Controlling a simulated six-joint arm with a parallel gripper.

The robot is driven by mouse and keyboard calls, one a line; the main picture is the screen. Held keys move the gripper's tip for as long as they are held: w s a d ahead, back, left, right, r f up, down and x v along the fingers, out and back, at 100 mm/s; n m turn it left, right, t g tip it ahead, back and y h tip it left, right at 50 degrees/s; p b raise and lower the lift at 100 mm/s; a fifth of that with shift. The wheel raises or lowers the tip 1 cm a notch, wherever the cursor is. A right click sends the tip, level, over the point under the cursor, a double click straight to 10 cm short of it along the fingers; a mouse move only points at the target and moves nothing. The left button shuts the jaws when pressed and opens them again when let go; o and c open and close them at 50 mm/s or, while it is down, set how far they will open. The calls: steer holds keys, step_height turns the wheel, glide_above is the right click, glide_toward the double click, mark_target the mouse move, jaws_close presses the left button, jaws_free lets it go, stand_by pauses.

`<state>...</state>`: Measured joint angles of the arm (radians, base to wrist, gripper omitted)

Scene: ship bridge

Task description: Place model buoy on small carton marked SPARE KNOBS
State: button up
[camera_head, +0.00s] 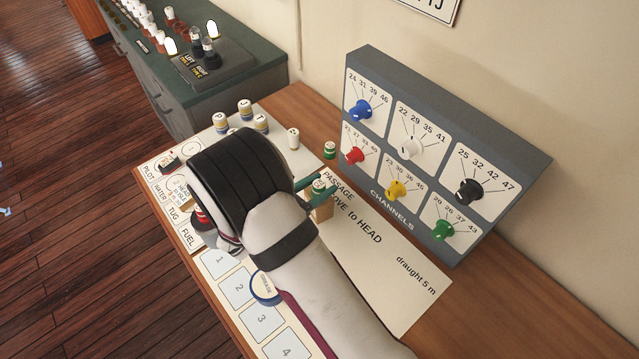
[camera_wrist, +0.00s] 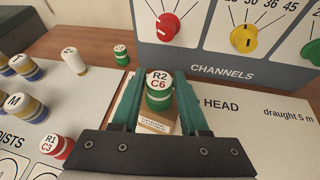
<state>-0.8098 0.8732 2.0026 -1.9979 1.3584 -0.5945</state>
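The model buoy (camera_wrist: 159,92) is a small green and white cylinder with a white top marked R2 C6. My gripper (camera_wrist: 160,85) points over the chart table with one teal finger on each side of the buoy, and its fingertips appear closed against it. In the head view the buoy (camera_head: 319,186) stands upright between the fingers (camera_head: 318,192). A small tan carton (camera_wrist: 153,124) with a printed label, too small to read surely, is directly under the buoy. It also shows in the head view (camera_head: 322,213). Whether the buoy's base touches the carton is hard to tell.
A red buoy marked R1 C3 (camera_wrist: 56,147) and several blue-and-tan ones (camera_wrist: 24,67) are at left. The CHANNELS knob panel (camera_head: 440,150) rises close on the right. The passage sheet (camera_head: 400,270) has bare room.

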steer(key=shift+o, duration=1.4)
